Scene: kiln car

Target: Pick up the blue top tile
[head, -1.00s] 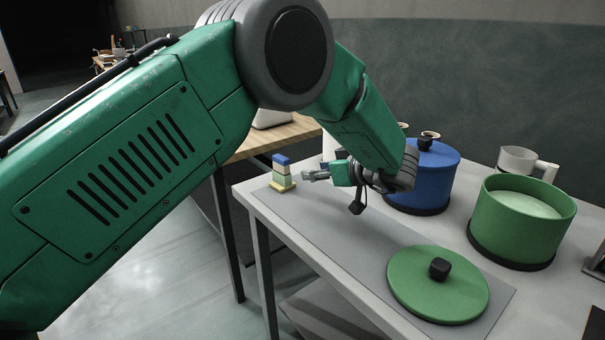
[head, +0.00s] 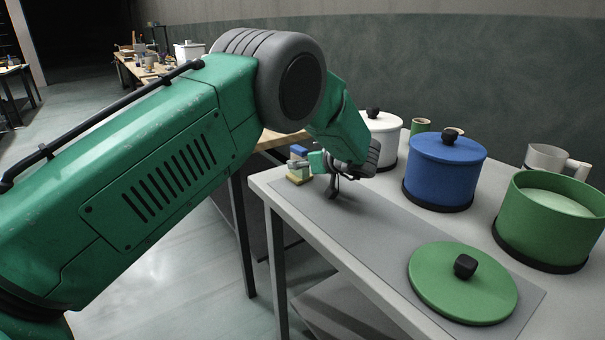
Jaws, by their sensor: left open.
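The blue top tile (head: 300,150) sits on top of a small stack at the far left corner of the table. Below it are pale green and yellow tiles (head: 299,177), partly covered by my gripper. My left gripper (head: 299,164) is open and reaches in from the right, with its fingers at the stack just below or beside the blue tile. Whether the fingers touch the tile cannot be told at this size. My right gripper is not in view.
On the table (head: 262,184) stand a blue pot (head: 444,175), a white pot (head: 384,137) and an open green pot (head: 550,225). A green lid (head: 440,290) lies on the grey mat (head: 375,235) at the front. The mat between lid and gripper is clear.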

